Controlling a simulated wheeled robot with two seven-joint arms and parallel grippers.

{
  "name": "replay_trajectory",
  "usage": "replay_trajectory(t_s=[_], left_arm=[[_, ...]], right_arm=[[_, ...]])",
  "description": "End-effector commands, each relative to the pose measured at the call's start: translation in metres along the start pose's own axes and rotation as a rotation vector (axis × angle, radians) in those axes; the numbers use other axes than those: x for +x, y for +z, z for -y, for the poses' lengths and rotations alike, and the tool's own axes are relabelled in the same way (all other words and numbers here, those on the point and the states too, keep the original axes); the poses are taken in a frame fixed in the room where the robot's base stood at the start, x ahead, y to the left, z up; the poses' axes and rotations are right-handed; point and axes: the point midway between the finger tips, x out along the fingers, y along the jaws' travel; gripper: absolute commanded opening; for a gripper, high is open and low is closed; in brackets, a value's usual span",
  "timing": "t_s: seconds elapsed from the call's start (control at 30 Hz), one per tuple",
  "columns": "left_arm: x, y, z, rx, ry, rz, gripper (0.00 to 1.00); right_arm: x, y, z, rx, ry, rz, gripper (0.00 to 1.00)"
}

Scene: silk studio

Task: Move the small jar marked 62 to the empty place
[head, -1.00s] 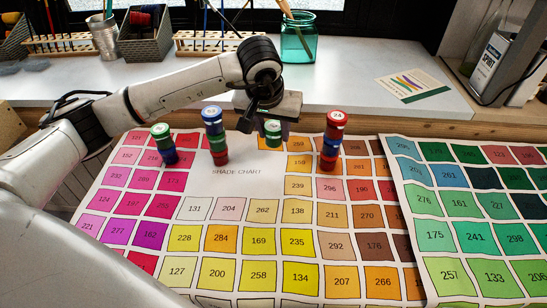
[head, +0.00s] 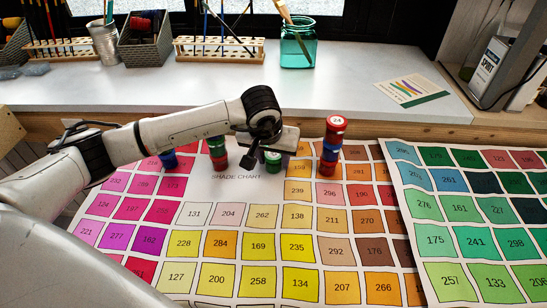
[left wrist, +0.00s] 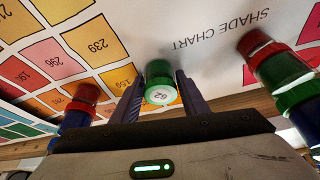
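The small jar marked 62 (left wrist: 160,84), with a green lid, is between the two fingers of my left gripper (left wrist: 161,92) in the left wrist view. The fingers lie close along both its sides and appear shut on it. In the head view the jar (head: 272,160) is below my left gripper (head: 262,152), low over the upper part of the shade chart (head: 190,192), between two stacks. I cannot tell whether its base touches the chart. No marked empty place shows clearly. My right gripper is out of view.
A stack topped by a red jar marked 24 (head: 334,140) stands right of the jar. A green-and-red stack (head: 218,155) stands left, partly hidden by my arm. A blue jar (head: 169,160) is farther left. The chart's front is clear.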

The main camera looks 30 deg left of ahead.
Motion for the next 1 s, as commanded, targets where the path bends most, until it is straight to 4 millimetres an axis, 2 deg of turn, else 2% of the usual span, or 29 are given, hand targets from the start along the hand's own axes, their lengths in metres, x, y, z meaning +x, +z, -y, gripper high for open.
replay_trajectory(t_s=[0.07,0.33,0.47,0.57,0.8,1.0], left_arm=[[-0.001,0.0,0.0,0.0,0.0,0.0,0.54],[-0.001,-0.001,0.0,0.0,0.0,0.0,0.54],[-0.008,-0.003,0.0,0.0,0.001,-0.001,0.54],[-0.022,-0.003,0.0,0.002,0.002,-0.004,0.54],[-0.075,-0.003,0.0,0.001,0.002,-0.005,0.54],[-0.109,-0.002,0.0,0.001,0.002,-0.003,0.54]], right_arm=[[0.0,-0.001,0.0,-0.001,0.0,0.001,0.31],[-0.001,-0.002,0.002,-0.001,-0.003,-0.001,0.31],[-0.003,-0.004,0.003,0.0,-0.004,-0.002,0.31],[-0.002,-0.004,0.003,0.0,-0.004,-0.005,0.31],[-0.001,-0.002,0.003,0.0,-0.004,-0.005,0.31],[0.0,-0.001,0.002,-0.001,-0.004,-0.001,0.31]])
